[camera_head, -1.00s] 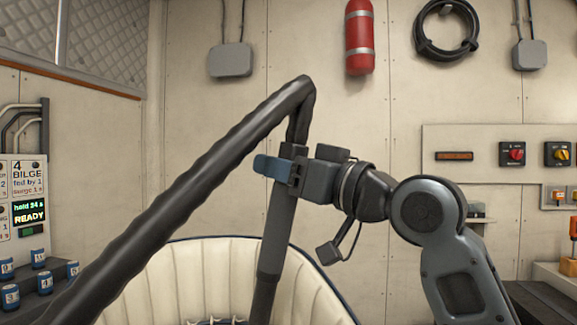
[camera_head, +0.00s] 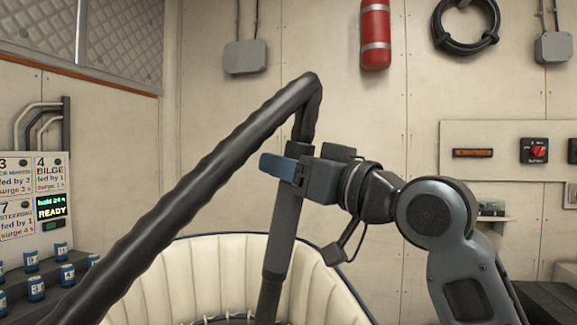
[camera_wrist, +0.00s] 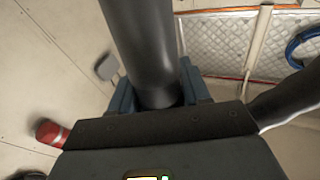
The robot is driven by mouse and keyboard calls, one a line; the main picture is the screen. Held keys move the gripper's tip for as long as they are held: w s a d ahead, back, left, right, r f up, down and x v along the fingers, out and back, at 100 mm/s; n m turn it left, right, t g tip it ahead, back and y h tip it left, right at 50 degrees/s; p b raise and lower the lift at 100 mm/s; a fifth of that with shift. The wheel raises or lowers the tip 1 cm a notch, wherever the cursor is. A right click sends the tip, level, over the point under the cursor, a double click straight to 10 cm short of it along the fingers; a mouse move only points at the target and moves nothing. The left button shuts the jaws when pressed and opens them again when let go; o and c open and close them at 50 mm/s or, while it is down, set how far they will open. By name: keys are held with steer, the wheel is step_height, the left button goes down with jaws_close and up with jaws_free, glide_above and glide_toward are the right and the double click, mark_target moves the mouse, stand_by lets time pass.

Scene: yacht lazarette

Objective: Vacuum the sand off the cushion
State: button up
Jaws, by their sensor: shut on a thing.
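My gripper (camera_head: 290,168) is shut on the dark vacuum wand (camera_head: 279,235), which stands nearly upright with its lower end out of view. A thick black hose (camera_head: 215,160) bends at the wand's top and runs down to the lower left. The wand also shows between the blue fingers in the wrist view (camera_wrist: 142,45). Below and behind the wand is a cream, ribbed cushioned seat back (camera_head: 205,275) with dark blue piping. Only its upper part shows; the seat itself and any sand are out of view.
At left stand a labelled sign board with a small READY display (camera_head: 50,207) and several blue cans (camera_head: 67,274). A fire extinguisher (camera_head: 375,35) and a coiled black hose (camera_head: 466,25) hang on the back wall. A switch panel (camera_head: 505,150) is at right.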

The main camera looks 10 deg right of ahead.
steer(key=shift+r, duration=0.1)
stand_by(0.4)
step_height(320, 180, up, 8)
steer(key=p, duration=0.6)
stand_by(0.4)
